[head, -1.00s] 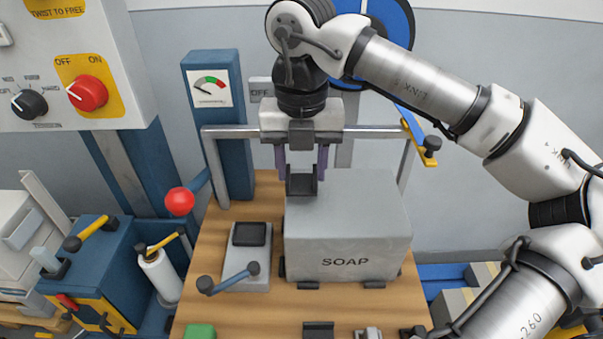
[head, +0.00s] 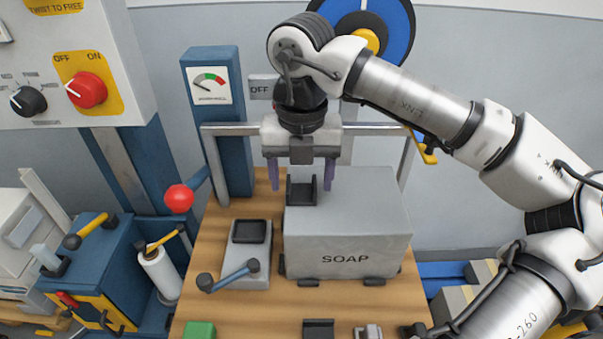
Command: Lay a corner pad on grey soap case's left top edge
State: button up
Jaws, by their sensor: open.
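The grey soap case (head: 347,244), marked SOAP, stands on the wooden bench top. A black corner pad (head: 301,190) sits on its left top edge, toward the back. My gripper (head: 302,188) is open above that edge, with one purple finger on each side of the pad and gaps between. Another black corner pad (head: 318,329) lies on the bench in front of the case. Small black pieces show under the case's lower front edge.
A grey device with a blue lever (head: 245,262) stands left of the case. A metal rail frame (head: 232,130) spans behind it. A green block (head: 200,330) and a small metal part (head: 367,332) lie at the front. A red ball knob (head: 179,198) juts out at left.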

aim_at(302, 192)
jog(key=shift+r, duration=0.15)
jog(key=shift+r+p, duration=0.2)
jog(key=shift+p, duration=0.15)
notch_tip(302, 192, up, 12)
jog(key=b, duration=0.1)
jog(key=shift+f, duration=0.15)
